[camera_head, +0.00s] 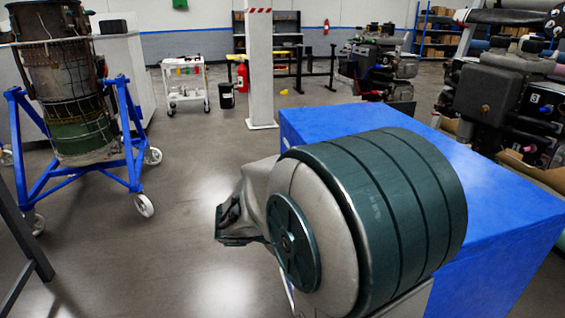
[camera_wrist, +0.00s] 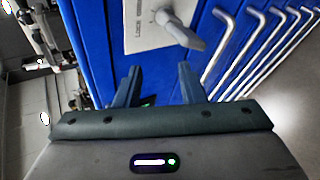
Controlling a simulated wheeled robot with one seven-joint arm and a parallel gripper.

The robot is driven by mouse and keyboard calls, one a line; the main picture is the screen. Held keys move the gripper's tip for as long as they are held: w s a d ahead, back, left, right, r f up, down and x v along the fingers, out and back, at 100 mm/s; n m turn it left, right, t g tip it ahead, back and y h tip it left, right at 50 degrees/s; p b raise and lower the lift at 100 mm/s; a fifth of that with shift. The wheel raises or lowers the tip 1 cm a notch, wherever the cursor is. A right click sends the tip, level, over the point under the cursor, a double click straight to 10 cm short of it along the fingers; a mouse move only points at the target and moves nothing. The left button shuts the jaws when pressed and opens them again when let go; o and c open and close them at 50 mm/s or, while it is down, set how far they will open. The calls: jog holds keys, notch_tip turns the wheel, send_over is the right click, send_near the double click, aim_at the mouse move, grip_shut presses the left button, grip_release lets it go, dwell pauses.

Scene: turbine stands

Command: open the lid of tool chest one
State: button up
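The blue tool chest (camera_head: 510,255) stands at the right in the head view, with my arm in front of much of it. Its flat blue lid (camera_head: 325,120) looks closed. In the wrist view the chest's blue front (camera_wrist: 159,72) is close, with a pale lock plate (camera_wrist: 145,38) and a grey lever (camera_wrist: 181,30) sticking out from it. My gripper (camera_wrist: 160,85) has its two fingers apart with nothing between them, just below the lock plate in that view. Whether the fingertips touch the front cannot be told. My arm hides the chest's front in the head view.
Several silver drawer handles (camera_wrist: 250,45) project from the chest at the right of the wrist view. A turbine on a blue wheeled stand (camera_head: 75,120) is at the left. A white post (camera_head: 260,70) and white cart (camera_head: 186,85) stand behind. Grey floor between is clear.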

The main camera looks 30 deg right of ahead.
jog(key=w+r+n+t+h+b, duration=0.2)
jog(key=w+n+t+h, duration=0.55)
jog(key=w, duration=0.85)
jog(key=w+d+y+p, duration=0.1)
jog(key=w+d, duration=0.1)
jog(key=d, duration=0.1)
jog(key=w+d+r+m+t+p, duration=0.1)
jog(key=w+d, duration=0.1)
jog(key=d, duration=0.2)
jog(key=w+d+r+y, duration=0.1)
jog(key=w+d, duration=0.2)
jog(key=d, duration=0.1)
jog(key=shift+w+d+t+y+p, duration=0.1)
jog(key=shift+d+t+y+p, duration=0.05)
jog(key=shift+t+y+p, duration=0.25)
grip_shut()
